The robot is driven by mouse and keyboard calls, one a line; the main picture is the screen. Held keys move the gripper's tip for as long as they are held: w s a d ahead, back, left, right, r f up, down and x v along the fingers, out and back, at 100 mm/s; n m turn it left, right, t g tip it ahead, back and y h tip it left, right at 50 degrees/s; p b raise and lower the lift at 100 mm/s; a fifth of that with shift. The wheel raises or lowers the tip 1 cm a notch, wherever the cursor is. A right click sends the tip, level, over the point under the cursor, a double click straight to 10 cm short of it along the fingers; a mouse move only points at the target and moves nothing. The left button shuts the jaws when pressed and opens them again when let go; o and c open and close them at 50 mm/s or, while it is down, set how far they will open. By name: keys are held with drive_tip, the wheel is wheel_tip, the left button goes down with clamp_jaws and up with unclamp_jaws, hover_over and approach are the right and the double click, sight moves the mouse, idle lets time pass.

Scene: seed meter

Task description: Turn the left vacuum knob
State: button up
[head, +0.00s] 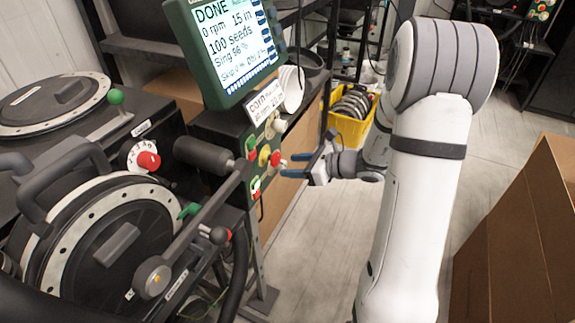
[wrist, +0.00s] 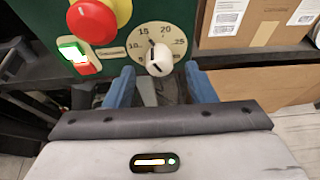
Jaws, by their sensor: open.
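In the head view, a red knob (head: 148,160) sits on a white dial (head: 132,153) on the seed meter at the left, well away from my gripper. In the wrist view, a pale knob (wrist: 159,61) stands on a beige dial (wrist: 148,42) with numbers. I cannot read a name that marks either as the left vacuum knob. My gripper (head: 296,165) is open in front of the green control panel. In the wrist view its blue fingers (wrist: 160,90) are apart and empty, with the pale knob just beyond the gap. I cannot tell whether they touch it.
A red button on a yellow base (wrist: 92,20) and a green-and-red switch (wrist: 77,54) sit left of the beige dial. The screen (head: 228,45) above the panel reads DONE. A yellow crate (head: 345,127) and cardboard boxes (head: 530,240) stand nearby. Grey floor is open.

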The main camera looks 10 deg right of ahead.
sight(280, 165)
drive_tip(key=shift+x, duration=1.3)
drive_tip(key=c, duration=0.9)
drive_tip(key=shift+f+b, duration=0.15)
drive_tip(key=shift+b, duration=0.4)
drive_tip(key=shift+c, duration=0.2)
